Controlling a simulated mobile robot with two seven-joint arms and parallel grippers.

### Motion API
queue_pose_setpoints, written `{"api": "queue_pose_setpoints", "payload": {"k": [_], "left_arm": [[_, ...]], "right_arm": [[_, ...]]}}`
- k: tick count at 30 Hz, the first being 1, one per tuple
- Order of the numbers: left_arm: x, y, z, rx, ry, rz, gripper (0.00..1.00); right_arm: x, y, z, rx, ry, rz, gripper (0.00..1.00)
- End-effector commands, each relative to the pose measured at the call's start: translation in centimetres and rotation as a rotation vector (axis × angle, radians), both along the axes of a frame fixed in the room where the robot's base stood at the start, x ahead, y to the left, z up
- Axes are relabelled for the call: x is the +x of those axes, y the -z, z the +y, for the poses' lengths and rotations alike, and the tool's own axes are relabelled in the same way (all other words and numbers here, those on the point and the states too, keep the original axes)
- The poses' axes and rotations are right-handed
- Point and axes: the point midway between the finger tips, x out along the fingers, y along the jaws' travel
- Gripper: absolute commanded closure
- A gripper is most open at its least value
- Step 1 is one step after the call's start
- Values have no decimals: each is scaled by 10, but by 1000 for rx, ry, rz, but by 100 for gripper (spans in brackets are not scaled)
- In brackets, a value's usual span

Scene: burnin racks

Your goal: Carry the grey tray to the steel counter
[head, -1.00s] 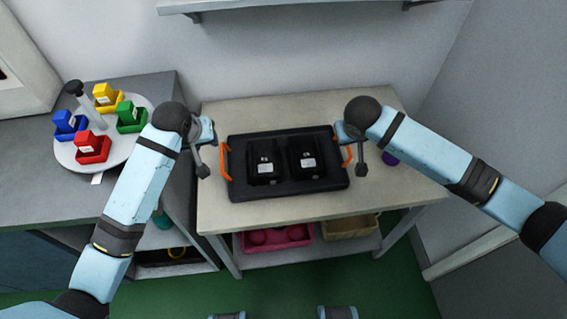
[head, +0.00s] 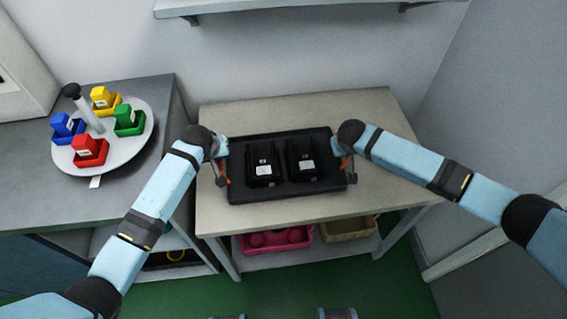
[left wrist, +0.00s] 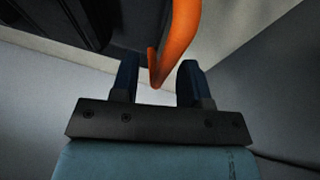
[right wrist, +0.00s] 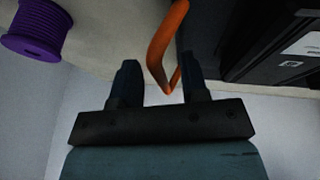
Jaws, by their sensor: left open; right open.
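The tray (head: 280,189) is dark grey, nearly black, with an orange handle at each short end, and lies on the beige-topped table. Two black devices with white labels, the left one (head: 262,165) and the right one (head: 303,161), sit in it. My left gripper (head: 221,165) is at the left handle; in the left wrist view its open fingers (left wrist: 158,82) stand either side of the orange handle (left wrist: 178,45). My right gripper (head: 342,163) is at the right handle; in the right wrist view its open fingers (right wrist: 160,82) stand either side of that handle (right wrist: 165,45). Neither is closed on it.
A grey counter (head: 40,200) at left holds a round white turntable (head: 117,152) with blue, yellow, green and red bins. A pink bin (head: 274,240) and a beige bin (head: 350,229) sit on the table's lower shelf. A purple spool (right wrist: 35,30) stands near the right handle.

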Motion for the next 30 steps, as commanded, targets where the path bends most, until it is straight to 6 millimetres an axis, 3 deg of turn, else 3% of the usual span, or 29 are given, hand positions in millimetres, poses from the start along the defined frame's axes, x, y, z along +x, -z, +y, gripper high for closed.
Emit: {"api": "queue_pose_setpoints", "payload": {"k": [12, 18, 30], "left_arm": [[3, 7, -1, 0, 0, 0, 59], [3, 7, -1, 0, 0, 0, 100], [4, 3, -1, -2, 0, -3, 100]], "right_arm": [[3, 7, -1, 0, -1, 0, 59], [3, 7, -1, 0, 0, 0, 100], [4, 3, -1, 0, -1, -3, 100]]}}
